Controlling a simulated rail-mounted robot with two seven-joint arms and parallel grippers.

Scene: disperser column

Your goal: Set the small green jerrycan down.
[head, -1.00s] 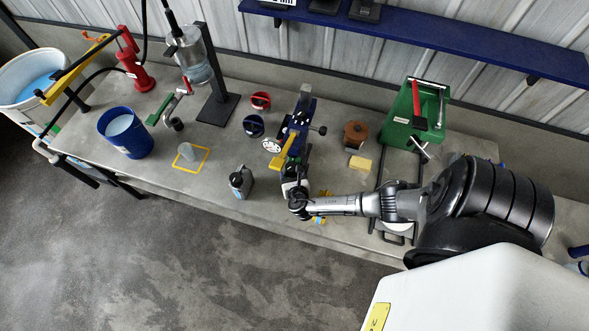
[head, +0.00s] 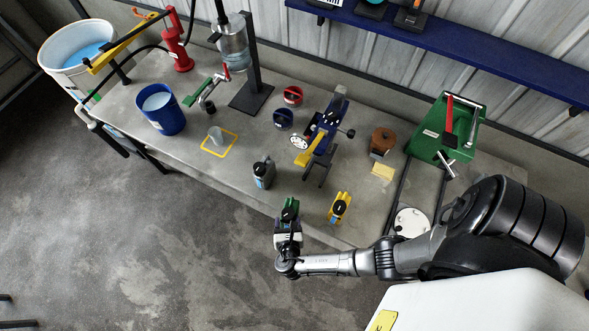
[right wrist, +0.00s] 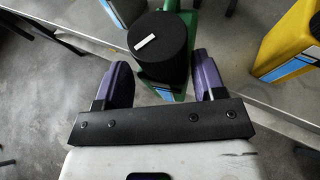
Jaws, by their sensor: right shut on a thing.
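The small green jerrycan (head: 290,207) is at the front edge of the bench in the head view. My right gripper (head: 288,232) is shut on it from the front side. In the right wrist view the green jerrycan (right wrist: 166,75) stands between the two purple fingers (right wrist: 160,85), with a large black cap towards the camera. It looks roughly upright. I cannot tell whether its base touches the bench or is held above it. My left gripper is not in view.
A yellow jerrycan (head: 339,208) stands just right of the green one, and a grey jerrycan (head: 264,173) behind it to the left. A blue device (head: 322,135) is further back. A yellow-outlined square (head: 219,143) holds a clear cup. Bare bench (head: 225,172) lies left of the grey jerrycan.

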